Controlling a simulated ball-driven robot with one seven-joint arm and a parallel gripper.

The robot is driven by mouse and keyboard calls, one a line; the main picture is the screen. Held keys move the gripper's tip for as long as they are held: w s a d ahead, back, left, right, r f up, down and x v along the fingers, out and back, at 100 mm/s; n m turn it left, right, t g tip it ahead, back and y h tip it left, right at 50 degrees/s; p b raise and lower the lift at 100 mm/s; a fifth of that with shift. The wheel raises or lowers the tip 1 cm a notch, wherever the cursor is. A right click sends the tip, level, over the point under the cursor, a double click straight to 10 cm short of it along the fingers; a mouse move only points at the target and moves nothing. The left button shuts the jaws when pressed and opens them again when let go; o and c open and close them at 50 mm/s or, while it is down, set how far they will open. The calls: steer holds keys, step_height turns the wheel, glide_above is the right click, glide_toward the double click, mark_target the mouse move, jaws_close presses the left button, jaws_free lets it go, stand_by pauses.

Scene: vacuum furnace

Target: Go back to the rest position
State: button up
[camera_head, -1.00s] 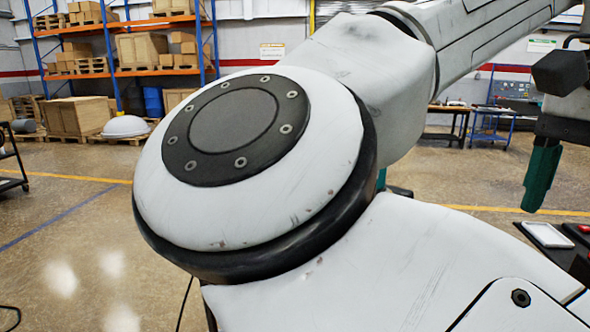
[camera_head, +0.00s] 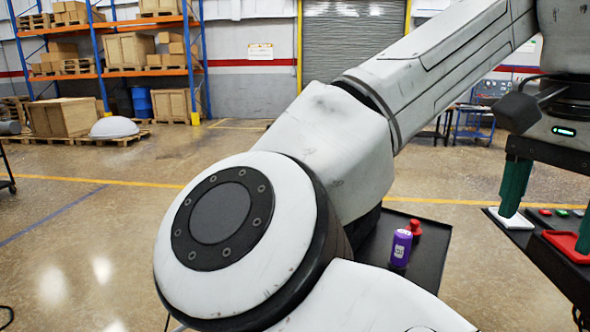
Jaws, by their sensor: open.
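My gripper (camera_head: 551,218) is at the right edge of the head view, pointing down, with two green fingers set wide apart. It is open, and no object shows between the fingers. The left finger's tip is over a small white tray (camera_head: 517,222) in the picture; whether it touches the tray, I cannot tell. The right finger is partly cut off by the frame edge, in front of a red tray (camera_head: 566,243). My white arm fills the middle of the view, bent at a large round joint.
A purple can (camera_head: 400,249) and a red object (camera_head: 415,229) stand on a black surface (camera_head: 431,266) behind my arm. Shelving (camera_head: 103,68) and crates stand far left.

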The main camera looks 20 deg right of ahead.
steer(key=w+d+f+n+t+h, duration=0.1)
steer(key=w+d+f+n+h, duration=0.2)
steer(key=f, duration=0.4)
steer(key=w+d+f+n+t+h, duration=0.1)
steer(key=w+d+f+h, duration=0.15)
steer(key=d+f, duration=0.35)
step_height(320, 180, down, 14)
steer(key=a+n+t, duration=0.1)
steer(key=n, duration=0.4)
steer(key=s+a+f+n+y, duration=0.1)
steer(key=s+a+f+n, duration=0.2)
steer(key=f, duration=0.5)
steer(key=s+a+f+n+y, duration=0.2)
steer(key=s+a+f, duration=0.1)
steer(key=s+f, duration=0.4)
steer(key=s+a+f+n+g+y, duration=0.1)
steer(key=s+a+f+g+y, duration=0.1)
steer(key=s+a+f, duration=0.7)
steer(key=shift+s+f+n+y, duration=0.4)
steer(key=shift+s+f+y, duration=0.15)
steer(key=shift+s+y, duration=0.15)
